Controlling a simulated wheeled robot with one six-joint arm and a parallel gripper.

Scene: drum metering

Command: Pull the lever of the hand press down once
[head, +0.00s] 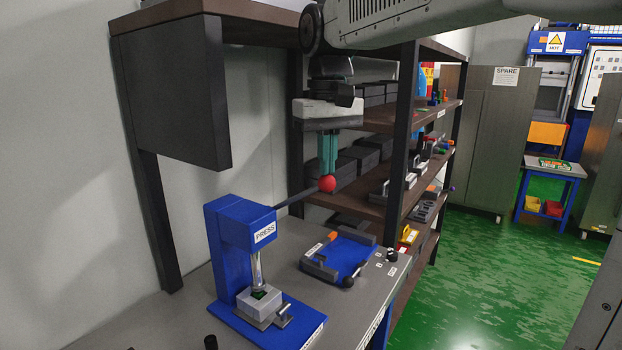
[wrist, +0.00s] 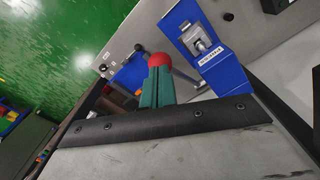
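The blue hand press (head: 240,250) stands on the grey bench, with a PRESS label on its head. Its dark lever (head: 297,196) slants up and to the right from the head and ends in a red ball knob (head: 327,184). My gripper (head: 328,172) points down with its teal fingers close together, directly over the knob. The fingertips are at or just above the ball's top; contact is unclear. In the wrist view the red knob (wrist: 160,60) shows past the tips of my gripper (wrist: 158,72), partly hidden by them. The press (wrist: 208,55) is to its right.
A blue fixture tray (head: 350,255) with small parts lies on the bench right of the press. A grey block (head: 260,300) sits under the ram. Dark shelves with parts stand behind my gripper, and a dark cabinet (head: 170,90) hangs at upper left.

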